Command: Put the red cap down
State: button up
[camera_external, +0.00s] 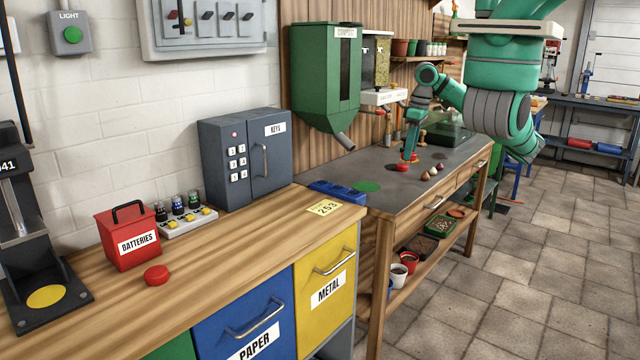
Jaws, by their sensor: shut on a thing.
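My gripper (409,154) points down over the grey workbench at the right of the wooden counter, low above its top. It is shut on a small red thing, which seems to be the red cap (408,158). The fingers hide part of it, and I cannot tell whether it touches the bench. Another dark red round piece (402,168) lies on the bench just below it. The grey bench top (385,190) is the surface under my gripper.
A green disc (366,186) marks the bench's near left. A green compost hopper (325,80) hangs behind. On the wooden counter (220,265) stand a red batteries box (128,238) and a red round piece (157,275).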

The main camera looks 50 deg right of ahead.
jog(key=s+d, duration=0.2)
send_near(397, 180)
jog(key=shift+s+a+f+m, duration=0.2)
jog(key=shift+a+f+m, duration=0.25)
jog(key=shift+a, duration=0.25)
jog(key=shift+w+d+f, duration=0.2)
jog(key=shift+w+f, duration=0.1)
jog(key=shift+f, duration=0.15)
jog(key=f, duration=0.3)
jog(key=shift+w+d, duration=0.25)
jog(key=shift+f, duration=0.45)
jog(key=shift+f, duration=0.15)
jog(key=o, duration=1)
